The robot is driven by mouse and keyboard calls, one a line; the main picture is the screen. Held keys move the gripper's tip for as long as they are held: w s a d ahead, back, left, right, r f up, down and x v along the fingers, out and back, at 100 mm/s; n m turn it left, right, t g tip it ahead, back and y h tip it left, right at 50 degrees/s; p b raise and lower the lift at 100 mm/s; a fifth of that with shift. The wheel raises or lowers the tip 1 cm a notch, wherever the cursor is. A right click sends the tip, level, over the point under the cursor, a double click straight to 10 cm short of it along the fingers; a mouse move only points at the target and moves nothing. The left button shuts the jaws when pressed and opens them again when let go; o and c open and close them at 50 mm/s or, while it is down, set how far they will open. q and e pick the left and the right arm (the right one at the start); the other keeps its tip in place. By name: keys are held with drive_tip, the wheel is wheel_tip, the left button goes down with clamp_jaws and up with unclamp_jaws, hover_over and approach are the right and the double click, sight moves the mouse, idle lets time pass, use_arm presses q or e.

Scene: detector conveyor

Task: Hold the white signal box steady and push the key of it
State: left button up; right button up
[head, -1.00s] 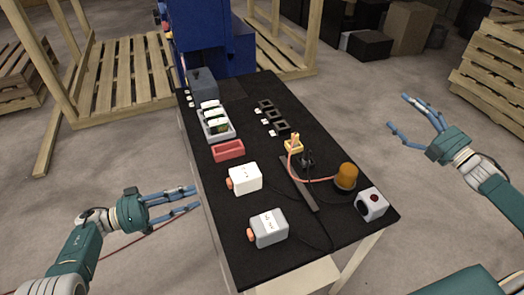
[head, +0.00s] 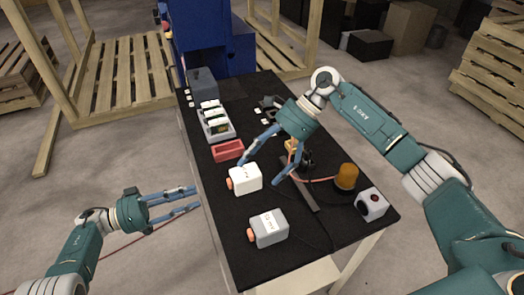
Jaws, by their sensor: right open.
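My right gripper (head: 261,173) is open and points down over the box. One finger is near its back left corner and the other to its right; contact cannot be told. My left gripper (head: 198,198) is beyond the table's left edge, to the left of the box. Its fingers point right toward the table, with a gap between them, and it is empty.
A grey box (head: 269,229) with an orange key stands in front of the white one. A red tray (head: 228,150) is just behind.

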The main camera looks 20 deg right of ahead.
sight(252, 174)
drive_tip(key=shift+w+d+r+n+h, duration=0.15)
drive_tip(key=shift+w+n+h, duration=0.1)
drive_tip(key=shift+n+h, duration=0.2)
drive_tip(key=shift+w+a+r+n+h, duration=0.15)
drive_tip(key=shift+w+n+h, duration=0.1)
drive_tip(key=shift+n+h, duration=0.15)
drive_tip(key=a+f, duration=0.1)
drive_tip(key=f, duration=0.2)
drive_tip(key=f+n+h, duration=0.1)
drive_tip(key=f, duration=0.2)
drive_tip(key=w+a+f+h, duration=0.1)
drive_tip(key=f, duration=0.2)
drive_tip(key=shift+a+f+n+t+h, duration=0.1)
drive_tip(key=shift+a+n+t+h, duration=0.15)
drive_tip(key=shift+a+t, duration=0.05)
drive_tip(key=shift+s, duration=0.1)
drive_tip(key=c, duration=1.2)
use_arm(q)
drive_tip(key=shift+c, duration=0.8)
use_arm(e)
drive_tip(key=shift+c, duration=1.4)
use_arm(q)
clamp_jaws()
use_arm(e)
drive_tip(key=shift+s+f, duration=0.1)
